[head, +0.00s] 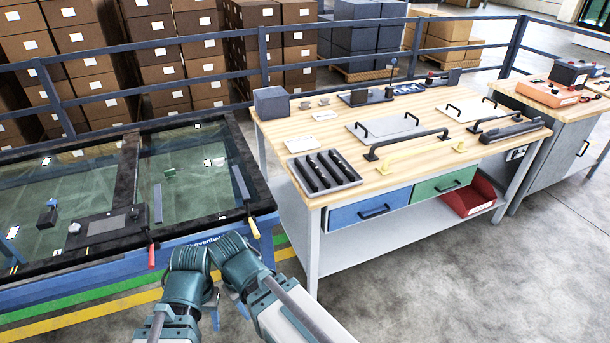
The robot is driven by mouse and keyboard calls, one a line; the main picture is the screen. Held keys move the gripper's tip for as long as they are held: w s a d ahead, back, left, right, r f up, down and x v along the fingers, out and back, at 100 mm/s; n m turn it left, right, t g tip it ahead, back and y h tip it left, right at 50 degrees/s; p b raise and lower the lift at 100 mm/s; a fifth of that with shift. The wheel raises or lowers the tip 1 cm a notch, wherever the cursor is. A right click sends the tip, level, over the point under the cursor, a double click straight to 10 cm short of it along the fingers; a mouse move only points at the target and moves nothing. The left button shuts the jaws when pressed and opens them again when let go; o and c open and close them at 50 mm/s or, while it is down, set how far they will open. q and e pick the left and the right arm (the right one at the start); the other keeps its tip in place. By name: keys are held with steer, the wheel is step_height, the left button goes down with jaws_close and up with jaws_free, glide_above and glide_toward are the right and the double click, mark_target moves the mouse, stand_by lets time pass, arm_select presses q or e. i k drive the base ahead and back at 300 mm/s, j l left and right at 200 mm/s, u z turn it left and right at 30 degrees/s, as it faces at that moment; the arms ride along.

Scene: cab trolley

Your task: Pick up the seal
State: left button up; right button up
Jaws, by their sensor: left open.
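I cannot single out the seal with certainty. Several long black strips (325,171) lie side by side in a grey tray (350,183) at the front left corner of the wooden workbench (300,128); they look the most like seals. My left gripper (226,309) is low at the bottom centre, in front of the glazed frame and left of the bench. It is open, with nothing seen between its jaws, and is well apart from the tray. My right arm is beside it; its jaws are not clearly shown.
Metal plates with black handles (385,127) and a yellow handle (397,152) lie on the bench. A blue drawer (370,207) is below. Floor is clear at the front right.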

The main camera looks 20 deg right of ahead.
mark_target(313, 186)
steer(key=z, duration=1.5)
steer(key=i+z, duration=0.15)
steer(key=i, duration=0.55)
